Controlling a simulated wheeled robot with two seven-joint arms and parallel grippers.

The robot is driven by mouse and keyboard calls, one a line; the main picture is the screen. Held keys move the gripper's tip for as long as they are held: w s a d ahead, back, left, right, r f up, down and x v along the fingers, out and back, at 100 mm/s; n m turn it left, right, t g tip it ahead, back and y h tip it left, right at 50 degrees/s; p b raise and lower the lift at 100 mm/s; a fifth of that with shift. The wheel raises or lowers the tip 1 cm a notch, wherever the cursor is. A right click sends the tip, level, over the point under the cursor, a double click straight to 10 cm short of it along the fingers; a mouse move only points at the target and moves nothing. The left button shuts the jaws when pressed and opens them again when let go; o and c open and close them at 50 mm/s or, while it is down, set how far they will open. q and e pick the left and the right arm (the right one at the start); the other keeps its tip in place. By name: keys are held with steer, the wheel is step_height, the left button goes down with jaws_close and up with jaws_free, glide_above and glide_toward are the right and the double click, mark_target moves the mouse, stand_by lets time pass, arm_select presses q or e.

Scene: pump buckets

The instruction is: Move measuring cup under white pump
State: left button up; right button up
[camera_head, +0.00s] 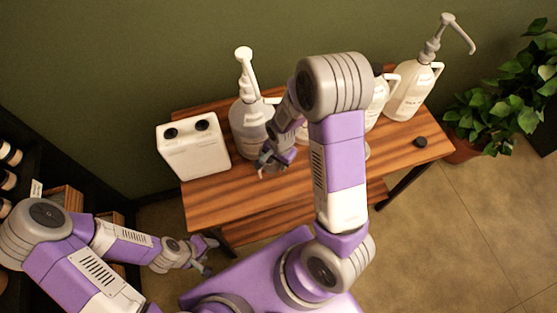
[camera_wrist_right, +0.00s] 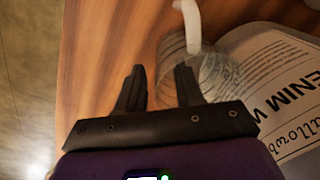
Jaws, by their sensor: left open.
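The clear measuring cup (camera_wrist_right: 216,72) shows in the right wrist view, standing on the wooden table beside a labelled bottle. My right gripper (camera_wrist_right: 161,82) is open, its right finger in front of the cup and the cup's left edge partly in the gap. Contact cannot be told. A pale curved piece (camera_wrist_right: 188,25), perhaps a spout, reaches over the cup's rim. My left gripper (camera_head: 207,256) is open, off the table's front left.
A white container with two black caps (camera_head: 193,152) stands at the table's left end. A bottle with a grey pump (camera_head: 413,92) and a black cap (camera_head: 420,142) are on the right. My right arm hides the table's middle. A plant (camera_head: 500,110) stands beyond the right end.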

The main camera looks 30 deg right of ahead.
jaws_close()
steer(key=shift+a, duration=0.1)
steer(key=shift+s+a, duration=0.9)
steer(key=shift+a, duration=0.15)
arm_select(q)
steer(key=shift+s+r, duration=0.15)
steer(key=shift+s, duration=0.25)
arm_select(e)
steer(key=shift+o, duration=0.2)
jaws_free()
steer(key=shift+r, duration=0.1)
